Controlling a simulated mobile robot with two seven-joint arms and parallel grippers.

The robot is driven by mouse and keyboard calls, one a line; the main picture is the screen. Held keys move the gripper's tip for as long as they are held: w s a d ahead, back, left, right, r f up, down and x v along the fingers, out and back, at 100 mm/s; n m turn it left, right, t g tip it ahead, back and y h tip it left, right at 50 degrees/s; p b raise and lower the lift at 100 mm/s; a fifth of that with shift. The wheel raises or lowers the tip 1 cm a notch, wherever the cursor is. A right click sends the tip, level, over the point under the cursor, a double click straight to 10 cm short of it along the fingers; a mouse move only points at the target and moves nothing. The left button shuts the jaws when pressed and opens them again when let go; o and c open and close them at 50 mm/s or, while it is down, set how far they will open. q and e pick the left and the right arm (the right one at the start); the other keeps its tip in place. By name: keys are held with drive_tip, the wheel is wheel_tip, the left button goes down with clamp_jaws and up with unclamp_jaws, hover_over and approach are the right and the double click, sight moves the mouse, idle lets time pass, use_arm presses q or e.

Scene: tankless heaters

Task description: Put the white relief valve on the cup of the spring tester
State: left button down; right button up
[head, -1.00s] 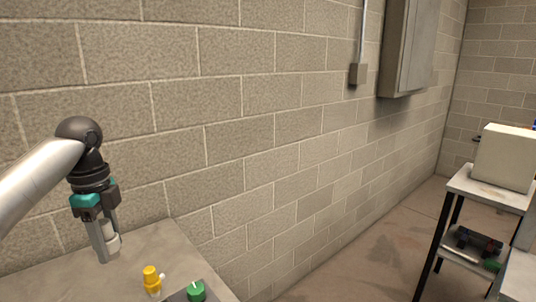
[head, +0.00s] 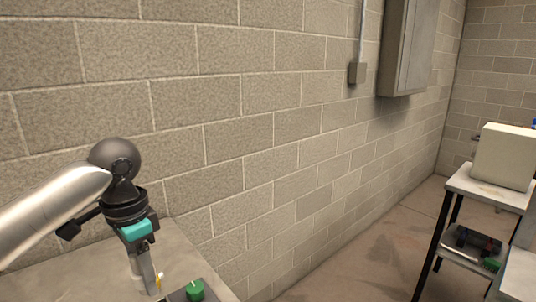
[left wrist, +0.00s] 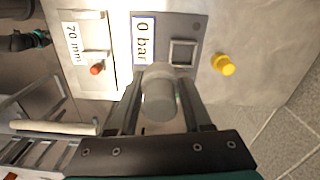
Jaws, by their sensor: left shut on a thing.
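My left gripper (head: 146,280) is shut on the white relief valve, a pale stubby cylinder. In the left wrist view the valve (left wrist: 158,100) sits between the two fingers (left wrist: 158,84), clear of the surface as far as I can tell. Below it is a grey plate with a "0 bar" label (left wrist: 144,40) and a square frame (left wrist: 182,52), which looks like part of the spring tester. The valve hides part of this plate. In the head view, a green-topped part (head: 195,290) stands on a dark plate at the bottom edge. I cannot tell which part is the cup.
A yellow valve (left wrist: 223,64) stands right of the plate. A pale device with a "70 mm" label (left wrist: 72,42) and a red knob (left wrist: 96,70) lies left of it. The block wall (head: 300,130) is close behind the bench. A shelf stand (head: 490,190) is far right.

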use_arm(q)
drive_tip(key=s+d+f+n, duration=0.2)
drive_tip(key=s+d+n, duration=0.4)
drive_tip(key=s+n, duration=0.2)
drive_tip(key=shift+s+d+f, duration=0.25)
drive_tip(key=shift+s+f, duration=0.15)
drive_tip(key=shift+s, duration=0.2)
